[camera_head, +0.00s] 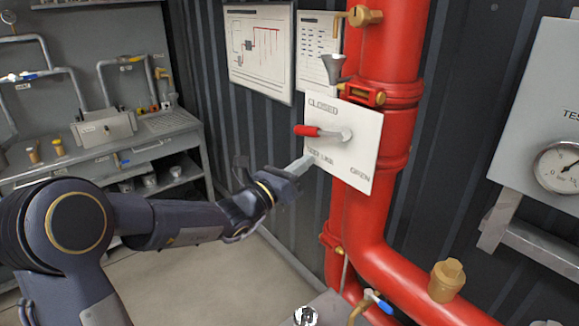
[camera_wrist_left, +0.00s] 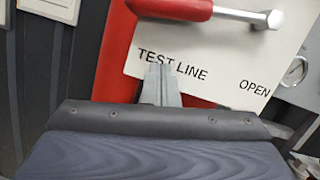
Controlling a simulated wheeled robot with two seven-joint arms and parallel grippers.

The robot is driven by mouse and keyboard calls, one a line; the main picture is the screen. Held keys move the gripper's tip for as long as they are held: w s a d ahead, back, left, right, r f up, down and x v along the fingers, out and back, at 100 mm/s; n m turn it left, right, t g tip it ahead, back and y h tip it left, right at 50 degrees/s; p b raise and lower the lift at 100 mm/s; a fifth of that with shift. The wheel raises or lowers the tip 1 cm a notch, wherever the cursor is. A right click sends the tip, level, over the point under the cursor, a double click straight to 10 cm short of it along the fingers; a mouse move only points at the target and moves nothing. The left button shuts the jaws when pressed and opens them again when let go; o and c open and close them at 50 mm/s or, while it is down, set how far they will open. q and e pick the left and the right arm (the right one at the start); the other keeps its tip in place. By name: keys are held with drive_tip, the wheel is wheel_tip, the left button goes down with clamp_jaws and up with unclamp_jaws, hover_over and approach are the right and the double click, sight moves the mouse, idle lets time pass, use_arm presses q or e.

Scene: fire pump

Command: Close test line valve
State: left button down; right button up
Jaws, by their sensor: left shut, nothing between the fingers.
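The test line valve is a lever with a red grip (camera_head: 306,131) and a metal arm (camera_head: 338,136), in front of a white plate (camera_head: 357,165) on the red pipe. The plate reads CLOSED at the top, TEST LINE lower left and OPEN lower right. The red grip points left, roughly level. My left gripper (camera_head: 305,162) is shut and empty, just below the grip, its tips near the plate's lower left edge. In the left wrist view the shut fingers (camera_wrist_left: 160,85) are below the red grip (camera_wrist_left: 170,8), apart from it. My right gripper is not in view.
Red pipes (camera_head: 385,60) run down and bend right at the bottom. A grey box with a gauge (camera_head: 558,168) hangs at the right. A workbench (camera_head: 100,155) stands at the left. Open floor lies between bench and pipes.

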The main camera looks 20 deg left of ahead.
sight(300, 132)
use_arm(q)
drive_tip(key=r+p, duration=0.1)
drive_tip(key=w+r+p, duration=0.1)
drive_tip(key=r+p, duration=0.1)
drive_tip(key=r, duration=0.1)
drive_tip(key=shift+w, duration=0.3)
drive_tip(key=shift+r, duration=0.1)
drive_tip(key=m, duration=0.1)
drive_tip(key=r+m+b, duration=0.1)
drive_tip(key=a+m+h+b, duration=0.1)
drive_tip(key=shift+w+r, duration=0.25)
drive_tip(key=shift+r, duration=0.15)
drive_tip(key=shift+r+m+g, duration=0.4)
drive_tip(key=shift+r+m, duration=0.15)
drive_tip(key=shift+m, duration=0.05)
drive_tip(key=shift+f, duration=0.1)
